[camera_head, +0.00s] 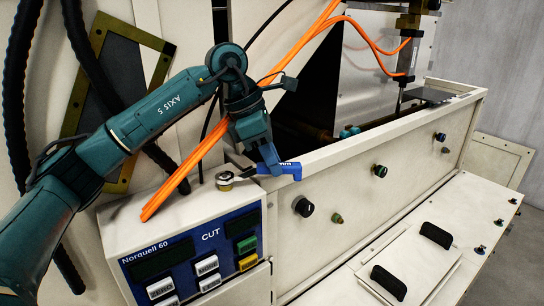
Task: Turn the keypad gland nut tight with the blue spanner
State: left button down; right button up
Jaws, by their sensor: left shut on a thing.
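A thin black cable rises from about there. The blue spanner (287,169) has a blue handle, and a grey end reaches left to the nut. I cannot tell whether its jaw is around the nut or only beside it. My left gripper (272,168) is shut on the blue spanner, just right of the nut. Its fingers hide part of the spanner. My right gripper is not in view.
Orange cables (205,147) pass close behind my left wrist down to the keypad box top. The cabinet's white rim (350,148) runs right of the spanner, with a black knob (304,207) below. A lid with two black handles (412,262) lies lower right.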

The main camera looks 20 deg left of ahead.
pick_arm(q)
jog(key=s+m, duration=0.1)
jog(key=m+g, duration=0.1)
jog(key=s+m, duration=0.1)
jog(key=shift+s+d+f, duration=0.3)
jog(key=shift+r, duration=0.15)
notch_tip(320, 180, up, 7)
jog(key=shift+f, duration=0.2)
dwell(0.7)
jog(key=shift+w, duration=0.1)
